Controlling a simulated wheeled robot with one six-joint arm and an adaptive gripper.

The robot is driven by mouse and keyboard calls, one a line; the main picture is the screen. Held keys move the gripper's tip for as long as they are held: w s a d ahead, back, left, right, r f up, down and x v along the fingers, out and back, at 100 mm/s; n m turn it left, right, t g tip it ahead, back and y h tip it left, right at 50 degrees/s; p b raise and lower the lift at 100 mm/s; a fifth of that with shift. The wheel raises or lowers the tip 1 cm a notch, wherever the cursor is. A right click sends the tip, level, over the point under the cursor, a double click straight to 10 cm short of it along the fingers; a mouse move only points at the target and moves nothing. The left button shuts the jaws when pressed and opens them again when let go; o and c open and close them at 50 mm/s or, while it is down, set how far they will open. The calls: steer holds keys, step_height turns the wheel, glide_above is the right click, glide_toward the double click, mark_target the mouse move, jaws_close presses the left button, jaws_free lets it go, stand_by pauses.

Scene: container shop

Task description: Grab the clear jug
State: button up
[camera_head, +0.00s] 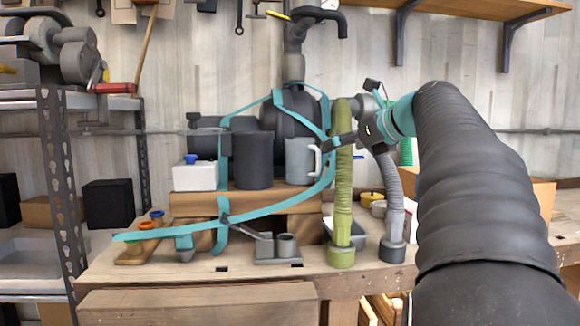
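The clear jug (298,162) looks like a translucent grey pitcher with a white handle (315,160) on its right side. It stands upright on a raised wooden shelf on the workbench.
A dark cylindrical container (252,160) and a white box with a blue knob (195,176) stand left of the jug. The green hose (341,215) and a grey hose (392,200) rise on the right. Teal straps (275,212) cross the machine around the jug.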

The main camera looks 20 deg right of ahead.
mark_target(309, 161)
steer(key=x, duration=0.8)
steer(key=shift+a, duration=0.1)
steer(key=shift+a+b+x, duration=0.2)
steer(key=shift+b+x, duration=0.35)
steer(key=shift+x, duration=2)
steer(key=shift+s+f, duration=0.1)
steer(key=shift+s, duration=0.05)
steer(key=c, duration=1.3)
